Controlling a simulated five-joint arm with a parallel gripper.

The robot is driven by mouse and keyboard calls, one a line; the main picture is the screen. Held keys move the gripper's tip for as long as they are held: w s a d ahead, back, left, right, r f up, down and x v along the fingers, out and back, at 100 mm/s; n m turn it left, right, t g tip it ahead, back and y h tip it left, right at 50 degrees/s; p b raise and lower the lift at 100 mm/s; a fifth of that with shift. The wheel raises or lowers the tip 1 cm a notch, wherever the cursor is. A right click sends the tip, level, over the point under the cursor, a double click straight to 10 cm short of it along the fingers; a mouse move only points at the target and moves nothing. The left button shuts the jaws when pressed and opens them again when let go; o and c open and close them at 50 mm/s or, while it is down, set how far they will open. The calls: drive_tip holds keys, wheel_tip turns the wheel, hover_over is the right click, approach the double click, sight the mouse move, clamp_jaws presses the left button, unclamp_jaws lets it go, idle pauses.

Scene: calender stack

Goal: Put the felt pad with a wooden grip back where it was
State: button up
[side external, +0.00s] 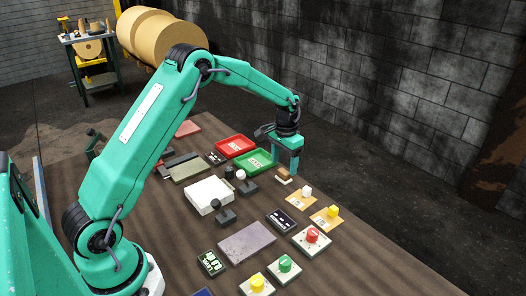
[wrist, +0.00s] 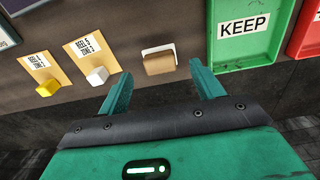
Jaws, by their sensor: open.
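The felt pad with a wooden grip (side external: 284,178) rests on the brown tabletop, just right of the green tray in the side external view. In the wrist view the pad (wrist: 159,63) shows its tan wooden grip with a thin pale strip of felt along its far edge. My gripper (side external: 290,168) is open and empty, pointing down close to the pad. In the wrist view its two fingers (wrist: 162,83) are spread wide, with the pad beyond the tips and between them. I cannot tell whether a finger touches the pad.
The green tray (wrist: 244,66) marked KEEP and a red tray (side external: 235,146) stand near the pad. Yellow cards bear a white block (wrist: 97,76) and a yellow block (wrist: 47,88). A white box (side external: 209,195), a grey plate (side external: 247,242) and several push buttons crowd the tabletop.

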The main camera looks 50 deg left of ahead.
sight(284, 171)
wheel_tip(284, 171, up, 8)
idle(0.4)
drive_tip(key=shift+f, duration=0.1)
idle(0.4)
drive_tip(key=s+d+r+t, duration=0.1)
drive_tip(key=s+d+r, duration=0.2)
drive_tip(key=s+r, duration=0.4)
drive_tip(key=s+d+r+t, duration=0.2)
drive_tip(key=s+d+r, duration=0.1)
drive_tip(key=s+r, duration=0.4)
drive_tip(key=s+d+t, duration=0.1)
drive_tip(key=s, duration=0.8)
drive_tip(key=s+d+f+t, duration=0.1)
drive_tip(key=s+d, duration=0.1)
drive_tip(key=s, duration=0.7)
drive_tip(key=shift+f+t, duration=0.3)
